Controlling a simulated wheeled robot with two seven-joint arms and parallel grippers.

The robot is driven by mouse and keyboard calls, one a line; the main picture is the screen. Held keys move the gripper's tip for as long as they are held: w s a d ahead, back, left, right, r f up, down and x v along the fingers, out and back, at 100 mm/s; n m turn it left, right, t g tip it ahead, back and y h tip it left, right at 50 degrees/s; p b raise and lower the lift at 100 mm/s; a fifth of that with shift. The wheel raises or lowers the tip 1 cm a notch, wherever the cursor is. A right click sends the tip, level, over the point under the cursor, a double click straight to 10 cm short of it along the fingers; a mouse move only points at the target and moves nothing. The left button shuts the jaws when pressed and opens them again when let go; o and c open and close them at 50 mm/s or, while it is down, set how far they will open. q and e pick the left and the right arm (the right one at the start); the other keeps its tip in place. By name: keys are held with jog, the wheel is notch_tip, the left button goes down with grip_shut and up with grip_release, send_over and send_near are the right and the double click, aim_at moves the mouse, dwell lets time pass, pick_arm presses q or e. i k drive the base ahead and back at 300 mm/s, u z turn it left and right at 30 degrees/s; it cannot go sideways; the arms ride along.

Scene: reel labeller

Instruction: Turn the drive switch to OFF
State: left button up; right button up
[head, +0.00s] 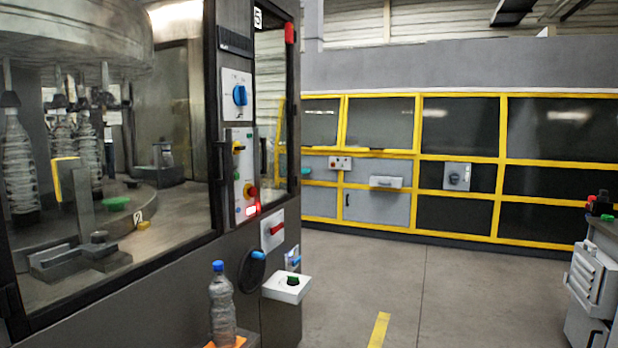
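Several switches show in the head view, and their labels are too small to read, so I cannot tell which is the drive switch. A blue rotary knob (240,95) sits on a white plate high on the near machine's dark column. A red-handled switch (273,230) sits on a white plate lower down. A green knob (293,280) is on a white box jutting out below it. A dark rotary switch (455,178) on a grey plate is on the far yellow-framed machine. Neither of my grippers is in view.
A button panel (241,175) with a red mushroom button and a lit red display is between the blue knob and red switch. A clear bottle (222,305) stands at the near machine's front. Grey equipment (592,280) stands at right. The middle floor (370,280) is clear.

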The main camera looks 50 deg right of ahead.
aim_at(237, 148)
jog(key=z, duration=0.7)
jog(key=k, duration=0.3)
jog(key=z, duration=1.75)
jog(key=i, duration=1.65)
jog(key=u, duration=1.65)
jog(key=i, duration=0.7)
jog(key=u, duration=0.7)
